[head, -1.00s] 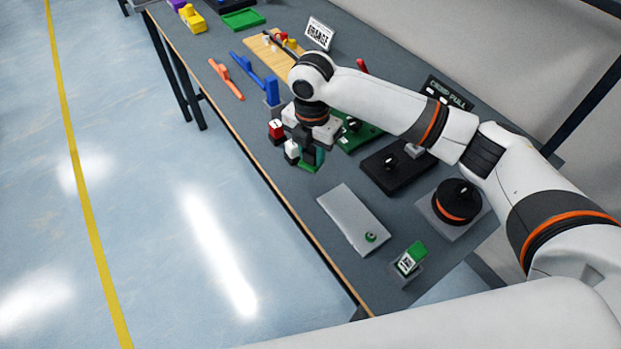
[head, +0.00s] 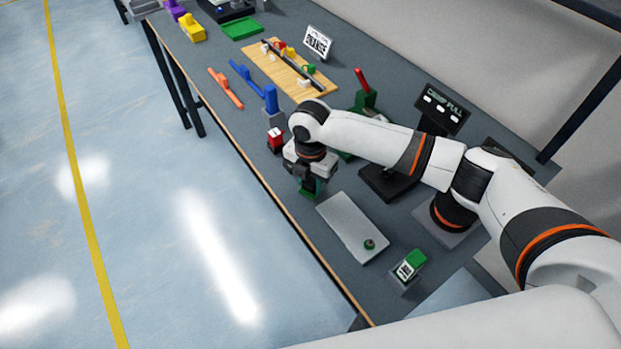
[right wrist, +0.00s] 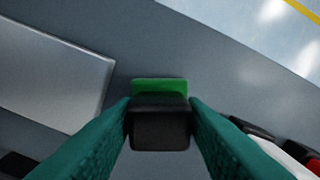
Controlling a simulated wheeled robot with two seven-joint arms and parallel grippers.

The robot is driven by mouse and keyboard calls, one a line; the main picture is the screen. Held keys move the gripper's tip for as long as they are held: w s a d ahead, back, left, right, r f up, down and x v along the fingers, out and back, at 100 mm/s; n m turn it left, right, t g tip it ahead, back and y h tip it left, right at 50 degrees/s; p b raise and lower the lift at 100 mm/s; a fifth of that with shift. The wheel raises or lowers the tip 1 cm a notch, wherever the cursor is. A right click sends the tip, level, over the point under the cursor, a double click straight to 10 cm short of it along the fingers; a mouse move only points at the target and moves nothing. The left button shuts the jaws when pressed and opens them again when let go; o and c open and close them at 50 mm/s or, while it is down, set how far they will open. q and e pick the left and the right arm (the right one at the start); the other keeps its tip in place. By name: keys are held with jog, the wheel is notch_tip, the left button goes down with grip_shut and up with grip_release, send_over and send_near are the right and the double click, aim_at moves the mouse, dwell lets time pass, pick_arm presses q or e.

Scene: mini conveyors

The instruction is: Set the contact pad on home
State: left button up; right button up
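My right gripper (head: 312,183) has teal fingers, which press against both sides of a dark block with a green part (right wrist: 160,87) in the right wrist view. I take this green and black piece to be the contact pad; its green part also shows under the fingers in the head view (head: 308,193). The gripper holds it near the table's front edge, just off the far end of a grey metal plate (head: 345,220). Whether the pad touches the table is unclear. No spot is readably marked home. My left gripper is not in view.
A green-topped block (head: 414,259) stands near the plate's close end. A red-topped block (head: 275,141) is beyond my gripper. The table's front edge is close to my gripper.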

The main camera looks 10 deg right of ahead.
aim_at(310, 180)
jog(key=shift+o, duration=1.3)
notch_tip(310, 180, up, 12)
jog(key=b, duration=0.1)
jog(key=shift+r, duration=0.15)
